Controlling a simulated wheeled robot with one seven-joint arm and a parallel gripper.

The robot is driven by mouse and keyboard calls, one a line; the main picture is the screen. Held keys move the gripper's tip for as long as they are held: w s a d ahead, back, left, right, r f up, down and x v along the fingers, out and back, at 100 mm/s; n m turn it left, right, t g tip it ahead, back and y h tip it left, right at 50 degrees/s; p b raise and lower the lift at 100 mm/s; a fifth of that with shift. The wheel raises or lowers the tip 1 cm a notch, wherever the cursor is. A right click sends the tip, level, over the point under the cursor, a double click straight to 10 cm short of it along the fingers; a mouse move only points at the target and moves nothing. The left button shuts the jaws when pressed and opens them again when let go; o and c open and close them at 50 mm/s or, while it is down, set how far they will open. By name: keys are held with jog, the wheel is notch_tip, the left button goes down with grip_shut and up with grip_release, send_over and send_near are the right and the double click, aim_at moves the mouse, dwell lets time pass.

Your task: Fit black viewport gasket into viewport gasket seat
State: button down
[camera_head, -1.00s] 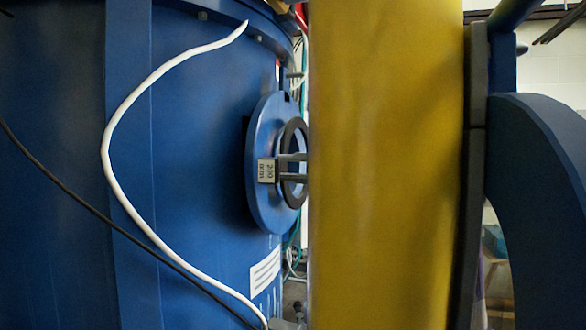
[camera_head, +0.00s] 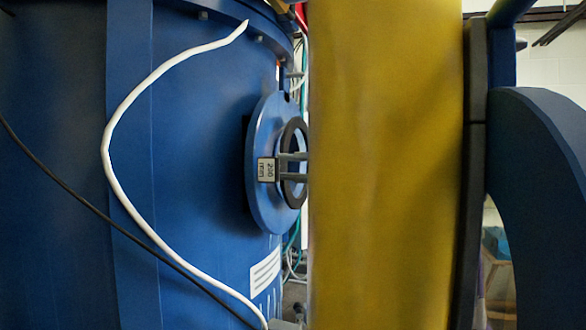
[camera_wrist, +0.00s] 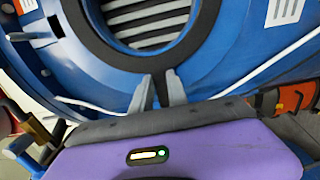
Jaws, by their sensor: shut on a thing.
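The black gasket ring (camera_head: 291,196) is upright at the front face of the round blue viewport seat (camera_head: 262,207) on the blue vessel wall. In the wrist view the black gasket (camera_wrist: 101,50) rings a dark opening with pale stripes, inside the blue seat (camera_wrist: 212,45). My gripper (camera_head: 284,164) reaches in from the right with two grey fingers. The wrist view shows my gripper (camera_wrist: 158,76) shut on the gasket's near edge. The gasket looks close to the seat's face; I cannot tell whether it is fully seated. My yellow arm hides what lies right of the seat.
A white cable (camera_head: 107,140) and a thin black cable (camera_head: 90,212) cross the vessel wall at left. Hoses (camera_head: 292,262) hang behind the seat. Orange-handled tools (camera_wrist: 290,100) show at right in the wrist view.

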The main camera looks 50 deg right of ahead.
jog(key=shift+w+a, duration=0.1)
jog(key=shift+w, duration=0.2)
jog(key=shift+w+a, duration=0.15)
jog(key=shift+w, duration=0.2)
jog(key=shift+w+a, duration=0.1)
jog(key=shift+w, duration=0.2)
jog(key=c, duration=1.2)
grip_release()
jog(key=v, duration=0.8)
